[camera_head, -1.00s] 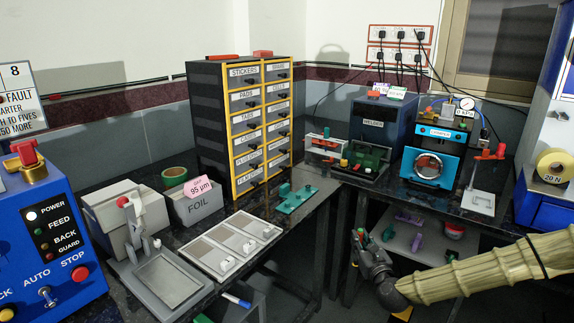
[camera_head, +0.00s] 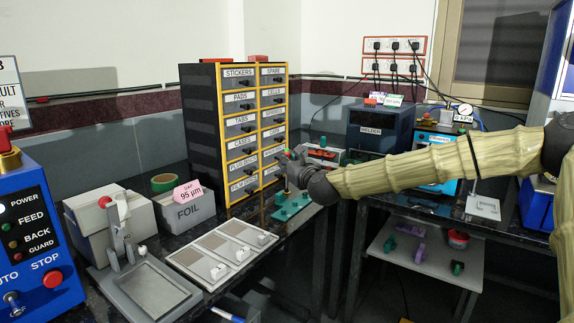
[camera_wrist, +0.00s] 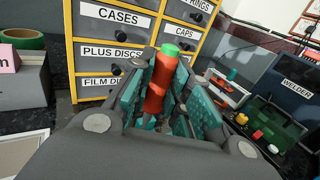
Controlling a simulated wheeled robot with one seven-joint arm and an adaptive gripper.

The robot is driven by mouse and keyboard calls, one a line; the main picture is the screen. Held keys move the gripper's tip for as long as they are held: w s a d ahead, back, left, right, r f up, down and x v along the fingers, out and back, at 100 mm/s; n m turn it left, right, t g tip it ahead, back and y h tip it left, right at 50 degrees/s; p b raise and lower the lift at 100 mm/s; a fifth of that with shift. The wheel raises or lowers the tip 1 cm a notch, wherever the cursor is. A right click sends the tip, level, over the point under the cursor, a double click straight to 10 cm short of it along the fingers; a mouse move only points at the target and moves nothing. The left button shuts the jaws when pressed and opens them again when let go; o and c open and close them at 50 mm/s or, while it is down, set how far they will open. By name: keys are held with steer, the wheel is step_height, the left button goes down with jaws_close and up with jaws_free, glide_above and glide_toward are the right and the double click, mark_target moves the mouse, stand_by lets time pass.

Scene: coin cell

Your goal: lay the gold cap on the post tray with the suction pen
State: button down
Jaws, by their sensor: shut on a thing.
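My gripper (camera_wrist: 165,95) is shut on an upright red-orange suction pen (camera_wrist: 157,84) with a green top, between teal finger pads in the wrist view. The pen's lower end is hidden there. In the head view my gripper (camera_head: 291,172) is above a teal board (camera_head: 293,210) with small upright parts, at the table's far end; I cannot tell whether this is the post tray. A pale tray (camera_head: 190,261) with several square plates and small white blocks lies nearer. No gold cap can be made out. A drawer labelled CAPS (camera_wrist: 185,35) is closed.
The drawer cabinet (camera_head: 216,130) stands close behind my gripper.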

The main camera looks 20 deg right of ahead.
steer(key=shift+w+a+r, duration=0.2)
steer(key=shift+a, duration=0.4)
steer(key=shift+d+f+b, duration=0.1)
steer(key=shift+f+b, duration=1.25)
steer(key=shift+f, duration=1.6)
steer(key=shift+f+b, duration=0.3)
steer(key=shift+b, duration=0.05)
steer(key=shift+r, duration=0.15)
steer(key=shift+r+p, duration=1.3)
steer(key=shift+r, duration=1.8)
